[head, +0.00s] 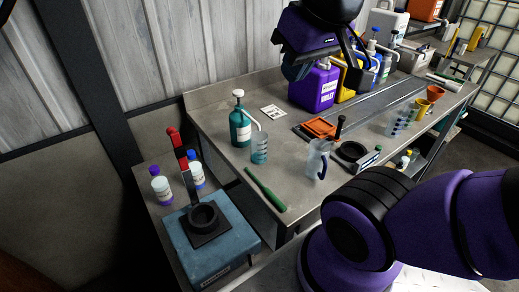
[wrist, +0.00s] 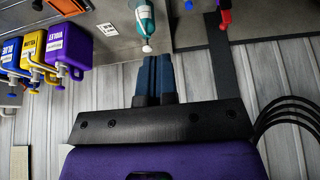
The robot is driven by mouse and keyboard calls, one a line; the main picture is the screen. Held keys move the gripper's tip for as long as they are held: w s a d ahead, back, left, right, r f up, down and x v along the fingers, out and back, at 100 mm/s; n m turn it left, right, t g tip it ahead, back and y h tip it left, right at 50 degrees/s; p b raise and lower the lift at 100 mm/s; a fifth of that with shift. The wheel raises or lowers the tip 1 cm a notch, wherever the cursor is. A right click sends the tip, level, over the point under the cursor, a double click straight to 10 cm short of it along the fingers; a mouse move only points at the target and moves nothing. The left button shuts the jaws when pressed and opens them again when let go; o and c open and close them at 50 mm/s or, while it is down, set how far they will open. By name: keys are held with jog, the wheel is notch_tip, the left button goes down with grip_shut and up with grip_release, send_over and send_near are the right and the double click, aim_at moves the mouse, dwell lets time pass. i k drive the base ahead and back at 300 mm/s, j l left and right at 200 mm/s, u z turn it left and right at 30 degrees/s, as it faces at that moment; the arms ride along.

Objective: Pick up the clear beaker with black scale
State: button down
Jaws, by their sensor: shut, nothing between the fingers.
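A clear beaker (head: 259,147) with dark scale marks stands upright on the workbench beside the teal bottle. A second clear beaker (head: 397,121) with bluish or dark marks stands farther right. I cannot tell for certain which scale is black. A clear jug (head: 318,160) with a dark blue handle stands between them, near the front edge. My gripper (head: 292,70) is high above the back of the bench, in front of the violet canister, apart from all of these. In the wrist view its blue fingers (wrist: 157,75) are together and empty. No beaker can be made out in the wrist view.
The teal bottle (head: 240,126) with a white nozzle also shows in the wrist view (wrist: 145,20). A violet canister (head: 316,88), an orange tray (head: 320,128), a dark ring holder (head: 353,152) and a green-handled tool (head: 265,189) are on the bench. A blue machine (head: 212,235) stands lower left.

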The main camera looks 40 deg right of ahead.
aim_at(259, 148)
jog(key=j+z, duration=0.4)
jog(key=k+j+z, duration=0.1)
jog(key=z, duration=0.25)
